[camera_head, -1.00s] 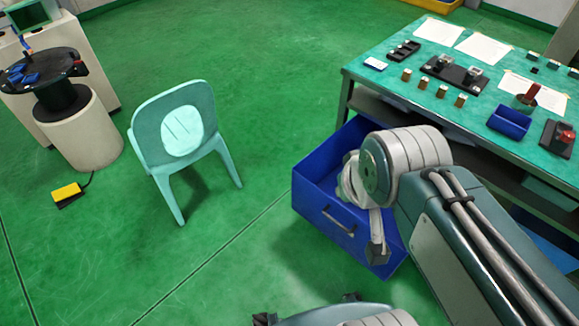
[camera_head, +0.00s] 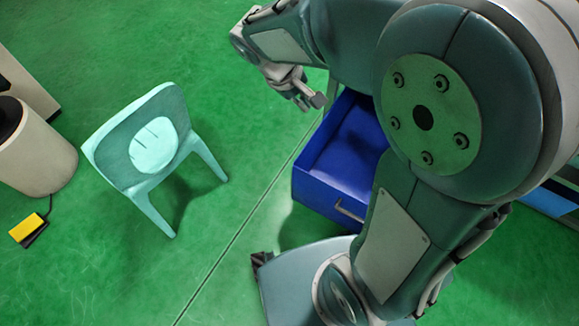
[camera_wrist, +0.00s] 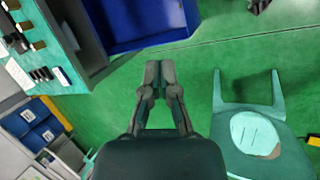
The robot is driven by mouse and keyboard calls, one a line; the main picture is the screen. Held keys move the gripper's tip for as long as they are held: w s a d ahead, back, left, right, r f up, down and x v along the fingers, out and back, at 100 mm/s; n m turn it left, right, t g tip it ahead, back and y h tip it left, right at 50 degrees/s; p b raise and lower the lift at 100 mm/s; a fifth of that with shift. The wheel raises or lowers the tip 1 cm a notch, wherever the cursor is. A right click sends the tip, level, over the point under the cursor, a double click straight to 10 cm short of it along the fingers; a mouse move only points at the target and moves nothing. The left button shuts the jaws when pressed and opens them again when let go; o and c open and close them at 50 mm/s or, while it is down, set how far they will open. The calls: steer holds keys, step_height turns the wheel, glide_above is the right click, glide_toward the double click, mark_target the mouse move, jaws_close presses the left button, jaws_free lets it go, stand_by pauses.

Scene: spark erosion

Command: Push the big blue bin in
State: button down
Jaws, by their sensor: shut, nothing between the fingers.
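The big blue bin (camera_head: 318,200) is an open-topped drawer with a grey handle (camera_head: 350,211) on its front. In the head view it stands out on the green floor, partly hidden behind my arm. My gripper (camera_head: 314,101) is shut and empty, up and left of the bin's far end in the picture. I see no contact with the bin. In the wrist view the bin (camera_wrist: 130,42) is at the top, beyond the shut fingertips (camera_wrist: 160,68), which show against bare floor.
A pale turquoise chair (camera_head: 150,150) stands left of the bin, with clear floor between. A yellow pedal (camera_head: 28,230) lies at far left near a round pedestal (camera_head: 35,160). The workbench (camera_wrist: 65,70) shows at the left of the wrist view.

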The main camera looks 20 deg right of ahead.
steer(key=w+a+f+n+t+h, duration=0.1)
steer(key=w+a+f+n+h, duration=0.15)
steer(key=f, duration=0.55)
steer(key=w+a+f+n+h, duration=0.2)
steer(key=w+f+n+h, duration=0.15)
steer(key=f, duration=0.45)
steer(key=w+a+f+n+t+h, duration=0.1)
steer(key=w+a+f+n+h, duration=0.2)
steer(key=f, duration=0.6)
steer(key=n+t+y, duration=0.1)
steer(key=n+t, duration=1)
steer(key=n, duration=0.2)
glide_toward(294, 169)
steer(key=x, duration=0.7)
steer(key=shift+d+r, duration=0.15)
steer(key=shift+w+d, duration=0.2)
steer(key=shift+w, duration=0.1)
